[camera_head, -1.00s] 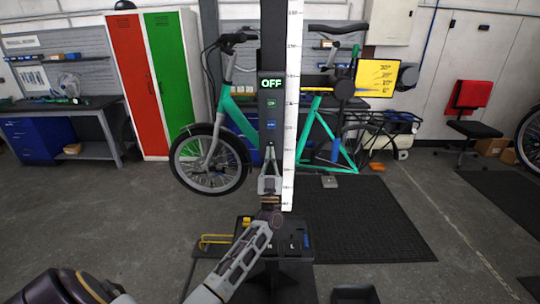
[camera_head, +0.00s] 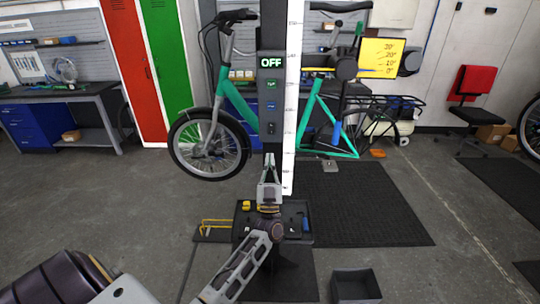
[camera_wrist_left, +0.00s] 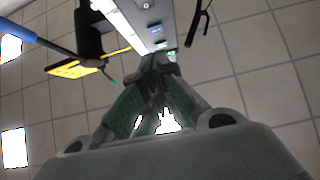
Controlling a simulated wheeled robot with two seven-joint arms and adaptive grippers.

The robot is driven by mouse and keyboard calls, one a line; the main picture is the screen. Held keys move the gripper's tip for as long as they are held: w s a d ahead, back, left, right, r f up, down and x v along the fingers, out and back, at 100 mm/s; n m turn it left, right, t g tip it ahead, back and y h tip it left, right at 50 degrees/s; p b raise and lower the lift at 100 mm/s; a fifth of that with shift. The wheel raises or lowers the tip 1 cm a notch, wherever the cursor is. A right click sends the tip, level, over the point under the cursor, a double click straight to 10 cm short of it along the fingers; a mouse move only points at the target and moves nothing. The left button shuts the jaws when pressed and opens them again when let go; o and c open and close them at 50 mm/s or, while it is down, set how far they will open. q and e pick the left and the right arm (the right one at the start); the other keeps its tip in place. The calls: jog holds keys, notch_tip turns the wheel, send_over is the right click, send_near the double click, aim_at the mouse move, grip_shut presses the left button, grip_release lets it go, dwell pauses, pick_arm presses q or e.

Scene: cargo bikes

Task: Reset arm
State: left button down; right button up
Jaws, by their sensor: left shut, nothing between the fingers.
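My left gripper (camera_head: 270,160) is in front of the dark post (camera_head: 272,100), below its panel with the OFF display (camera_head: 271,62). Its fingers point up the post and are together, with nothing held. In the left wrist view the closed fingertips (camera_wrist_left: 160,60) are near the post's panel; I cannot tell whether they touch it. My left forearm comes in from the bottom left. My right gripper is not in view.
A teal bike (camera_head: 235,105) stands behind the post, beside a white scale (camera_head: 291,110). A tool tray (camera_head: 300,238) is below the gripper. A yellow angle board (camera_head: 380,58) is to the right. A dark bin (camera_head: 355,288) stands at lower right.

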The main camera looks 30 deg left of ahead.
pick_arm(q)
jog(key=shift+s+d+f, duration=0.2)
jog(key=shift+s+f, duration=0.1)
dwell(0.5)
